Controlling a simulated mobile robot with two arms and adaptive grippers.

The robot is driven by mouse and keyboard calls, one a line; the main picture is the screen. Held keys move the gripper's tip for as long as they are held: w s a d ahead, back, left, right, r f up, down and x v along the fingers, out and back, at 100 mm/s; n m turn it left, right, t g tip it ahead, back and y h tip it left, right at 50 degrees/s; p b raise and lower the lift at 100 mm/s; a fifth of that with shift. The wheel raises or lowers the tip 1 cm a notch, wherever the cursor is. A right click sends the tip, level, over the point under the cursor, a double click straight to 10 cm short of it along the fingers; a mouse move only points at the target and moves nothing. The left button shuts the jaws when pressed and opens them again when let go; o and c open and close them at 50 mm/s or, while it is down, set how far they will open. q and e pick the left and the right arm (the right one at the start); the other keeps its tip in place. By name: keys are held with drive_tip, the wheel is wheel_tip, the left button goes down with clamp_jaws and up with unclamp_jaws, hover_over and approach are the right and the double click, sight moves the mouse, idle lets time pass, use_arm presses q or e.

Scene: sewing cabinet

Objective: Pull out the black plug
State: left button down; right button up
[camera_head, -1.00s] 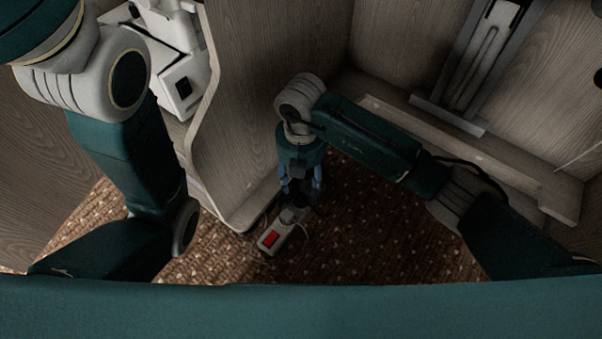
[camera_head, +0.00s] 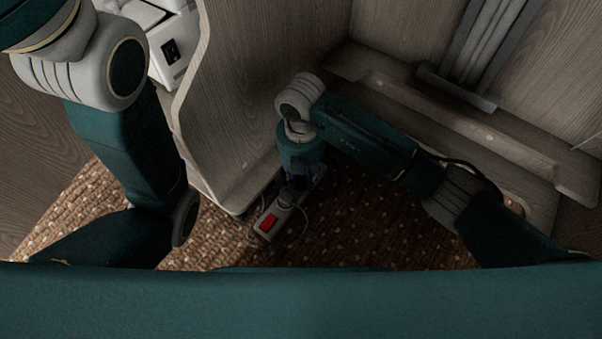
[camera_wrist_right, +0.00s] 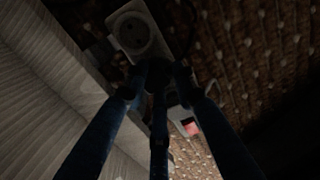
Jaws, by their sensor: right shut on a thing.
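A white power strip (camera_head: 284,211) with a red switch (camera_head: 267,223) lies on the carpet below my right gripper (camera_head: 299,184). In the right wrist view the strip shows an empty round socket (camera_wrist_right: 132,34) beyond the fingertips, and its red switch (camera_wrist_right: 192,128) to the right. My right gripper (camera_wrist_right: 160,78) is shut on the black plug (camera_wrist_right: 157,76), a dark shape between the fingertips at the strip. The fingers hide most of the plug; I cannot tell how far it sits in its socket. My left gripper is not in view; only my left arm shows.
A wooden cabinet panel (camera_head: 240,110) stands close on the left of my right gripper. A white machine (camera_head: 175,45) is behind it at the upper left. A wooden ledge (camera_head: 450,125) runs along the back right. Carpet (camera_head: 345,235) is open right of the strip.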

drive_tip(key=o, duration=1.2)
drive_tip(key=shift+w+a+r, duration=0.1)
drive_tip(key=shift+w+a, duration=0.05)
drive_tip(key=shift+a, duration=0.15)
drive_tip(key=shift+r, duration=0.1)
